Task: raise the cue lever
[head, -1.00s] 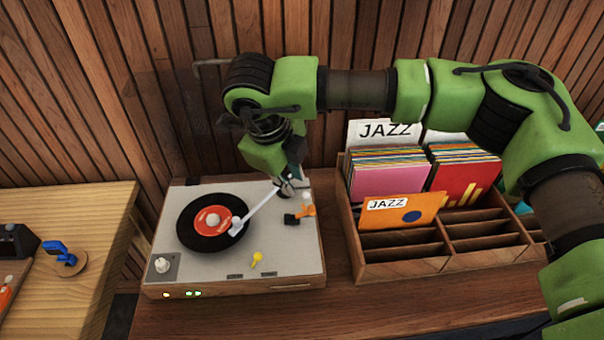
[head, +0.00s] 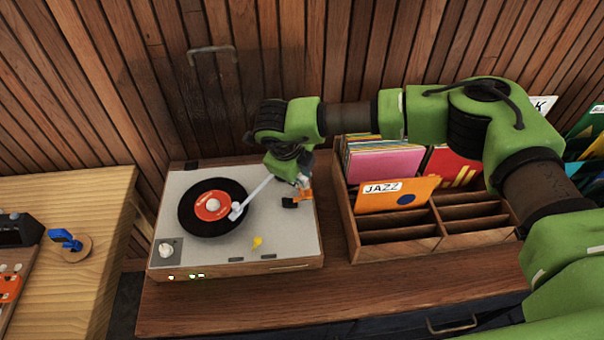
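The turntable (head: 240,247) stands on the wooden counter with a black record (head: 187,213) with a red label. Its white tonearm (head: 257,191) reaches over the record, its head (head: 236,212) beside the label. At the right of the deck, near the tonearm's base, is a small orange lever (head: 305,195) beside a black piece (head: 289,203); it looks like the cue lever. My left gripper is out of view.
A wooden record crate (head: 400,250) with sleeves stands just right of the turntable, under my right arm. A lighter wooden table (head: 95,215) with a blue item (head: 66,239) is at the left. The counter front is clear.

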